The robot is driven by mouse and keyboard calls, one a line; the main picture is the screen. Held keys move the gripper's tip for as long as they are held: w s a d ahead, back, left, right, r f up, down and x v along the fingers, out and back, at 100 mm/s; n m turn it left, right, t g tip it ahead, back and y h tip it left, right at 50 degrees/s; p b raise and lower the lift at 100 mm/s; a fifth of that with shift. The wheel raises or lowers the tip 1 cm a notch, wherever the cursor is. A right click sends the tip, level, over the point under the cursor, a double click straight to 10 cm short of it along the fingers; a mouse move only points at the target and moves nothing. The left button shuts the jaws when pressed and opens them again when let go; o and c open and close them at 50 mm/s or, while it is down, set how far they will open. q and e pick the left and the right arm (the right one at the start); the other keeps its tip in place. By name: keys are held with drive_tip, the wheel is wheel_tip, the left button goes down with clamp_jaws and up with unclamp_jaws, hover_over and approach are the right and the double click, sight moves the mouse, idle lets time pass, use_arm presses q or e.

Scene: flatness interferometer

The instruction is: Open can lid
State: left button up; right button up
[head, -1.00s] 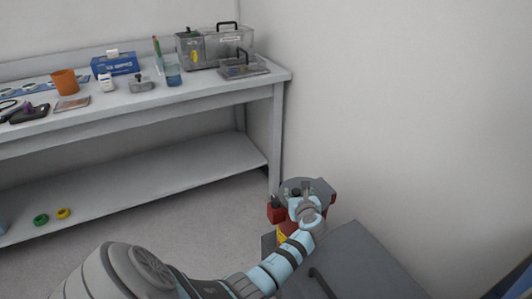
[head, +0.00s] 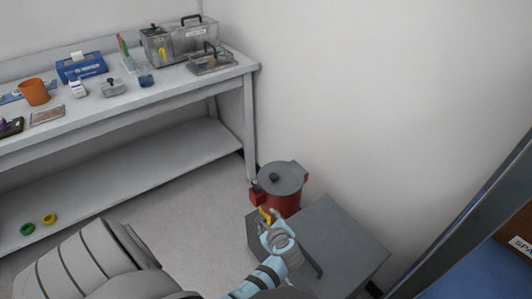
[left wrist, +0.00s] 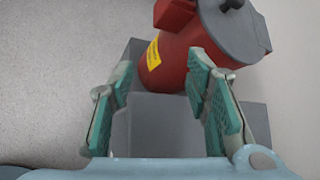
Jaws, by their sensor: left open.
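My right gripper is out of view.
The grey box (head: 350,240) is close beside my left gripper. A workbench (head: 175,95) with several items runs along the back left. The wall is just right of the can. A dark post (head: 465,235) and blue surface are at the right edge.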

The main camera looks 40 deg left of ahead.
use_arm(q)
drive_tip(key=shift+s+d+f+n+h, duration=0.15)
drive_tip(key=shift+s+f+n, duration=0.25)
drive_tip(key=shift+s, duration=0.2)
drive_tip(key=shift+s+d+f+n+h, duration=0.15)
drive_tip(key=shift+s+f+n, duration=0.1)
drive_tip(key=shift+s+n, duration=0.3)
drive_tip(key=shift+a, duration=0.1)
